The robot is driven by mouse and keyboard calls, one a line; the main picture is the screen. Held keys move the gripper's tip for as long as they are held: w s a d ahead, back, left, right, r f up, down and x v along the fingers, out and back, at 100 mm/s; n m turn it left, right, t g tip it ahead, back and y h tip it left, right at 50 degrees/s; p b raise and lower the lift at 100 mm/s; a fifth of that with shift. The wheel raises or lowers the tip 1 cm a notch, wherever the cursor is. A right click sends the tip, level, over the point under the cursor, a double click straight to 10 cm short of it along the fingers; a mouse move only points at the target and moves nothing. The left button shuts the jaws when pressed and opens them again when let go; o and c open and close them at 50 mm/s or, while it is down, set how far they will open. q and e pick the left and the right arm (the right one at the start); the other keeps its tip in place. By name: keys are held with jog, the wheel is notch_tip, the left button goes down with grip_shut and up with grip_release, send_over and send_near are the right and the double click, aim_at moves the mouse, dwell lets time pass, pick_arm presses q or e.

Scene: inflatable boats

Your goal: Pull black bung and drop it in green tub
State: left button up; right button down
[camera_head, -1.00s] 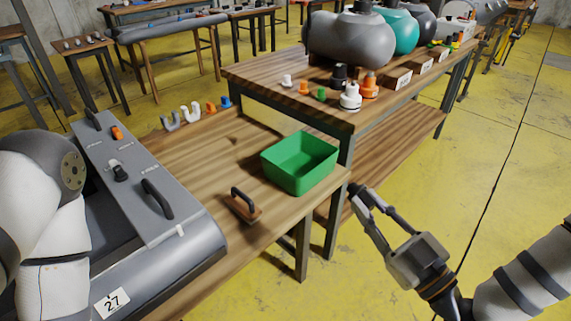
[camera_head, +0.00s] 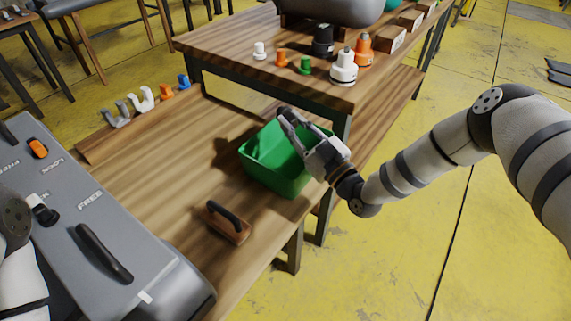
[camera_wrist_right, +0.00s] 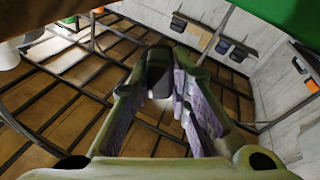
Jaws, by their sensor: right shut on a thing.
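My right gripper (camera_head: 287,115) shows in the head view with its fingertips over the back part of the green tub (camera_head: 262,178), near its rim. In the right wrist view its fingers (camera_wrist_right: 165,78) are closed on a small dark piece (camera_wrist_right: 158,62), which looks like the black bung. Its shape is hard to make out, and in the head view it blends with the fingertips. The tub stands on the lower wooden bench. Part of its inside is hidden by the gripper.
A grey panel (camera_head: 62,215) at the left carries an orange switch (camera_head: 38,149), a black knob (camera_head: 45,213) and a black handle (camera_head: 103,254). A wooden block with a handle (camera_head: 228,223) lies before the tub. The higher bench (camera_head: 225,42) holds several fittings, including a black one (camera_head: 323,40).

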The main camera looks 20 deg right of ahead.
notch_tip(320, 180, down, 2)
jog(key=shift+f+b, duration=0.25)
jog(key=shift+b, duration=0.15)
pick_arm(q)
jog(key=shift+s+f, duration=0.65)
jog(key=shift+f, duration=0.15)
pick_arm(e)
jog(key=c, duration=1.4)
grip_release()
jog(key=v, duration=1.2)
pick_arm(q)
jog(key=shift+g, duration=0.3)
pick_arm(e)
jog(key=shift+f, duration=0.1)
